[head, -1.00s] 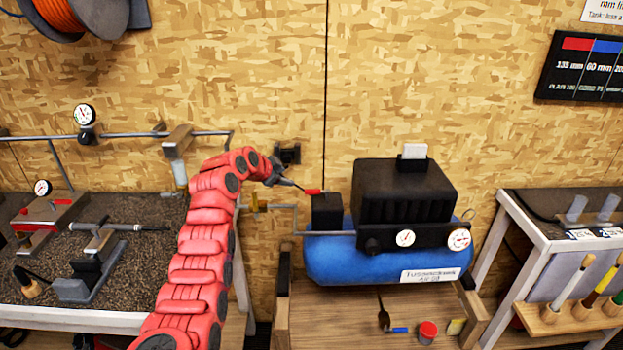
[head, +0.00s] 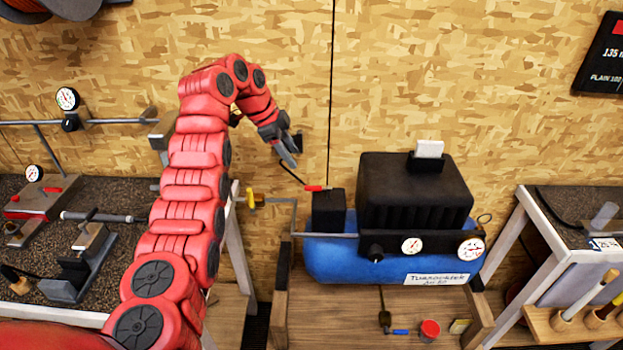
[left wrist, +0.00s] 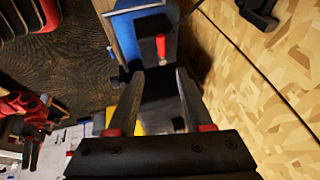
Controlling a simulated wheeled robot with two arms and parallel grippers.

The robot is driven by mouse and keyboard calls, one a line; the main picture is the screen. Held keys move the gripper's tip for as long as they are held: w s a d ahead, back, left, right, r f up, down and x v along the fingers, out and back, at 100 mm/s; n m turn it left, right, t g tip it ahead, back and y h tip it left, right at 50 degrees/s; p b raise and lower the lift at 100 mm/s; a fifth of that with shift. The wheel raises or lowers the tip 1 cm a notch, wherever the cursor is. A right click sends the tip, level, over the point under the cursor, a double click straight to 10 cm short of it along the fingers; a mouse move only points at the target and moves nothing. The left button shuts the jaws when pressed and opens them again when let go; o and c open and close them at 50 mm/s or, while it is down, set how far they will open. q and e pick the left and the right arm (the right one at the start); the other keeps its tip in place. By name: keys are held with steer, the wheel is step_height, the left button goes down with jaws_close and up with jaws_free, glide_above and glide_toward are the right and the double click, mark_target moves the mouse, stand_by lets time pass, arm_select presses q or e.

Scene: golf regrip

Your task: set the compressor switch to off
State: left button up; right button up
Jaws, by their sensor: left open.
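The compressor is a blue tank (head: 350,262) with a black ribbed motor block (head: 415,195) on top. At its left end stands a small black switch box (head: 328,212) with a red-tipped lever (head: 316,188) on its top. The red lever also shows in the left wrist view (left wrist: 160,45), beyond the fingertips. My left gripper (head: 288,155) is open and empty, above and to the left of the lever, apart from it. What looks like my right arm's end (left wrist: 30,130) shows small at the left of the left wrist view; its jaws are unclear.
Two gauges (head: 411,245) sit on the compressor's front. A pipe with a yellow valve (head: 257,199) runs to its left. A red-lidded jar (head: 430,329) stands on the wooden shelf below. Benches flank the compressor, and the chipboard wall is close behind.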

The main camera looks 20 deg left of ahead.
mark_target(314, 187)
arm_select(q)
steer(key=p+x, duration=0.1)
steer(key=x, duration=0.3)
steer(key=p+x, duration=0.2)
steer(key=x, duration=0.2)
steer(key=p+x, duration=0.1)
steer(key=x, duration=0.3)
steer(key=shift+w+d+f, duration=0.1)
steer(key=shift+w+f, duration=0.2)
steer(key=shift+w, duration=0.1)
steer(key=shift+f, duration=0.3)
jaws_close()
stand_by(0.4)
